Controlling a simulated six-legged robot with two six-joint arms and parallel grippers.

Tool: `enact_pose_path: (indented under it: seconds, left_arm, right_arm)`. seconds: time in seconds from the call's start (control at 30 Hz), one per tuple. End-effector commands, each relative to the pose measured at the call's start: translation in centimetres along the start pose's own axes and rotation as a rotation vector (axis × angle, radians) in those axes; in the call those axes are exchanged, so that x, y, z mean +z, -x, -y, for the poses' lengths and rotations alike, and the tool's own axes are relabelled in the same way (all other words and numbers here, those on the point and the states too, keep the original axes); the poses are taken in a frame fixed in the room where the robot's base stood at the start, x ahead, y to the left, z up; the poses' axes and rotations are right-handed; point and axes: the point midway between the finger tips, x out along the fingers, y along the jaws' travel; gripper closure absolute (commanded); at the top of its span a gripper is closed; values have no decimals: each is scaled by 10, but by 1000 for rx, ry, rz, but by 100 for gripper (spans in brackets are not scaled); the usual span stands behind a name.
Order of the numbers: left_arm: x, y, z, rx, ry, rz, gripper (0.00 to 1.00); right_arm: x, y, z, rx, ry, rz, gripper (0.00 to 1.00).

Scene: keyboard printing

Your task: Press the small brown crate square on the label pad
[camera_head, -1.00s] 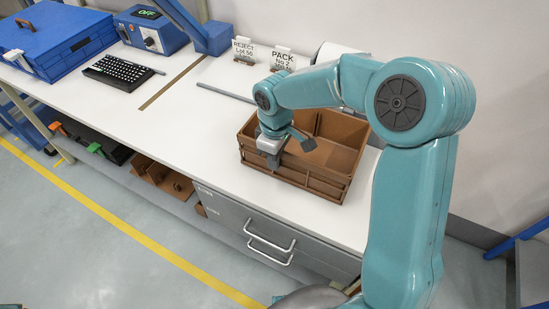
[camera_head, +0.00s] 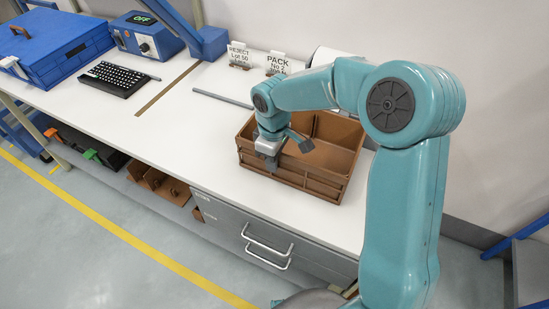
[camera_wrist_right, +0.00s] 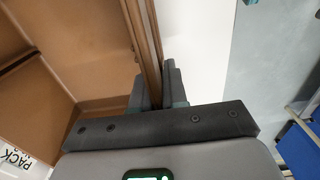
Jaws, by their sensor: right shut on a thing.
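The small brown crate (camera_head: 312,184) stands on the white bench in the head view, open side up, with an inner divider. My right gripper (camera_head: 271,160) is at its near left wall. In the right wrist view the two fingers (camera_wrist_right: 158,90) are shut on the crate's wall (camera_wrist_right: 151,40), one on each side of it. The crate's floor (camera_wrist_right: 68,80) shows to the left of the fingers. I cannot make out a label pad in either view. My left gripper is not in view.
PACK (camera_head: 279,63) and REJECT (camera_head: 238,55) signs stand behind the crate. A grey bar (camera_head: 222,98) lies on the bench to its left. A black keyboard (camera_head: 115,78), blue control box (camera_head: 145,38) and blue case (camera_head: 55,50) are farther left.

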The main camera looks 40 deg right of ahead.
Motion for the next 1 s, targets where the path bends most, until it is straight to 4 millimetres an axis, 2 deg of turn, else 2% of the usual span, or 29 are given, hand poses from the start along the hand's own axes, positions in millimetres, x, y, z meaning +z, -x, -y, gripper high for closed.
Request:
enact_pose_path:
  seconds: [0.5, 0.77, 0.8, 0.87, 1.0]
  left_arm:
    - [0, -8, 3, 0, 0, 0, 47]
    - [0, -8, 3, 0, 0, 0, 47]
    - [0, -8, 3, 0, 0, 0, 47]
    - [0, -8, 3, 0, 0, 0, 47]
    - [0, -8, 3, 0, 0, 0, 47]
  right_arm:
    - [0, -1, 22, 1, 1, -1, 100]
    - [0, -1, 24, 1, 0, -1, 100]
    - [0, -1, 24, 1, 0, -1, 77]
    - [0, -1, 24, 1, 0, -1, 58]
    - [0, -1, 24, 1, -1, -1, 57]
